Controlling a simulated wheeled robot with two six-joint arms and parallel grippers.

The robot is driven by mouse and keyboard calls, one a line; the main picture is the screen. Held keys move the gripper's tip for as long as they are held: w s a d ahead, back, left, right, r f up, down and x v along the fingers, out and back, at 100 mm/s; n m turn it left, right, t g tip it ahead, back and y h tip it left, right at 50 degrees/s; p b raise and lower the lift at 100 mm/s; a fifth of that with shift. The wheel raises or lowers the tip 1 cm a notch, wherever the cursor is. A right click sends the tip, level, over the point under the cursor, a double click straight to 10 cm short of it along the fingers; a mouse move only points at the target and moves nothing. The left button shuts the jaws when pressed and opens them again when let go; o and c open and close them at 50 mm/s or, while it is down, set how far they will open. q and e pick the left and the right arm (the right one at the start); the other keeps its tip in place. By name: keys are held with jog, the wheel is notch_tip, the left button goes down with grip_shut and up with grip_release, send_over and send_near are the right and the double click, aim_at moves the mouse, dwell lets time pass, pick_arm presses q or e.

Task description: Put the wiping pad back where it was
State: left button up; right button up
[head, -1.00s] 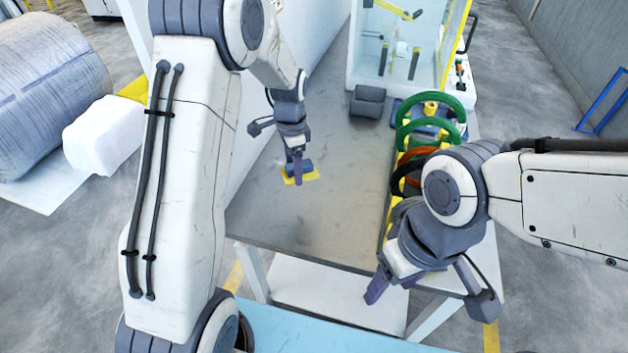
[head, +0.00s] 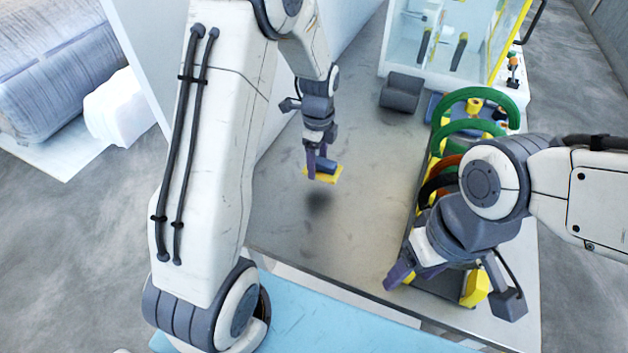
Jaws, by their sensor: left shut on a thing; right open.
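The wiping pad (head: 327,173) has a yellow base and a dark blue grip on top. My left gripper (head: 317,163) is shut on its grip, with the fingers pointing down. The pad hangs above the grey metal table (head: 345,225), and a dark shadow lies on the table below it. My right gripper (head: 405,277) is open and empty at the table's front right, in front of the coil rack. The gap between its fingers is hard to see from this angle.
A rack with green (head: 490,97), orange and black coils stands on the table's right side. A dark grey block (head: 401,92) and a clear-walled machine (head: 455,35) are at the back. A white panel borders the table's left. The table's middle is clear.

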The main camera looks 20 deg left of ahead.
aim_at(314, 191)
pick_arm(q)
jog(key=s+f, duration=0.1)
jog(key=s, duration=0.1)
jog(key=shift+s+f, duration=0.3)
jog(key=shift+f, duration=0.05)
notch_tip(314, 191, down, 4)
jog(key=shift+r, duration=0.1)
jog(key=o, duration=1.2)
jog(key=shift+o, duration=0.2)
